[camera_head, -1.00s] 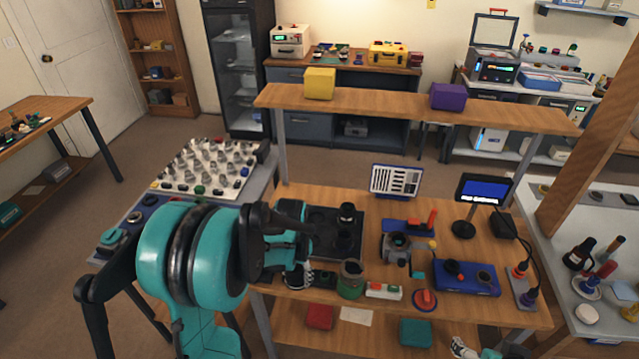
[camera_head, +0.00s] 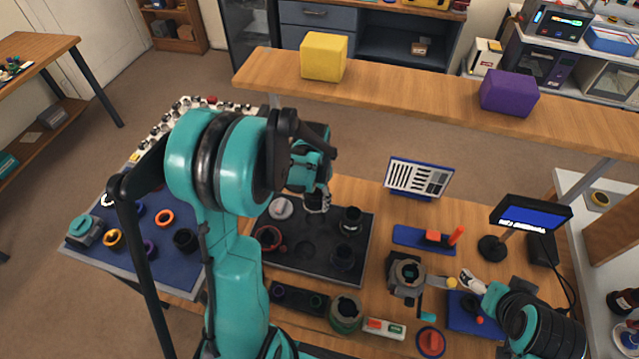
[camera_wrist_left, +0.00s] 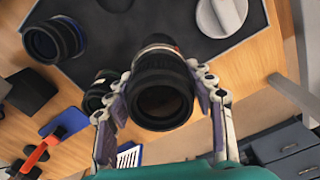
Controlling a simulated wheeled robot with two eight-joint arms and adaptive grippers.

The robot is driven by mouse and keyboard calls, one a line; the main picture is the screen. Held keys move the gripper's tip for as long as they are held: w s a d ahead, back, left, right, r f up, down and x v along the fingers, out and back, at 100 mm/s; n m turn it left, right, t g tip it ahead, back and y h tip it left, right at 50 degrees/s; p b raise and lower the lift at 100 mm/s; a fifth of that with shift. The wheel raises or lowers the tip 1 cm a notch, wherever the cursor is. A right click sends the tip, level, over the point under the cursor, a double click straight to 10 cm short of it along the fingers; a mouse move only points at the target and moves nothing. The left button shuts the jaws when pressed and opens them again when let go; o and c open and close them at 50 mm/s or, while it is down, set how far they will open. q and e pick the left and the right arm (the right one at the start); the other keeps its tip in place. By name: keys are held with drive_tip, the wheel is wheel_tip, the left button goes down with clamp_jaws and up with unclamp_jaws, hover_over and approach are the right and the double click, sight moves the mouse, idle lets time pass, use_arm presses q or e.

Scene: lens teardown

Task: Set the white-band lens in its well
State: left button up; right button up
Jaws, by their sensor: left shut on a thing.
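My left gripper (camera_head: 318,197) is over the back of the dark tray (camera_head: 312,275). In the left wrist view (camera_wrist_left: 162,105) its fingers are shut on a black lens (camera_wrist_left: 160,88). A pale band with a little red shows near the lens's far end. The fingers and wrist hide most of this lens in the head view. The tray has an empty round well (camera_head: 305,250) near its middle. I cannot tell whether the held lens touches the tray. My right gripper (camera_head: 472,282) is near the blue block at the right; its jaw opening is unclear.
A grey fixture (camera_head: 405,275) and a green-based jar (camera_head: 345,313) are close by. A shelf (camera_head: 420,95) crosses behind.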

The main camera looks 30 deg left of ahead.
use_arm(q)
drive_tip(key=shift+f, duration=0.2)
drive_tip(key=shift+s+f+b, duration=0.2)
drive_tip(key=shift+f+b, duration=0.3)
drive_tip(key=shift+b, duration=0.1)
drive_tip(key=shift+w+f+b, duration=0.1)
drive_tip(key=shift+f+b, duration=1.7)
drive_tip(key=shift+f, duration=0.85)
drive_tip(key=shift+f+b, duration=0.55)
drive_tip(key=shift+f, duration=0.05)
drive_tip(key=o, duration=1.5)
drive_tip(key=shift+r, duration=0.1)
wheel_tip(320, 180, up, 12)
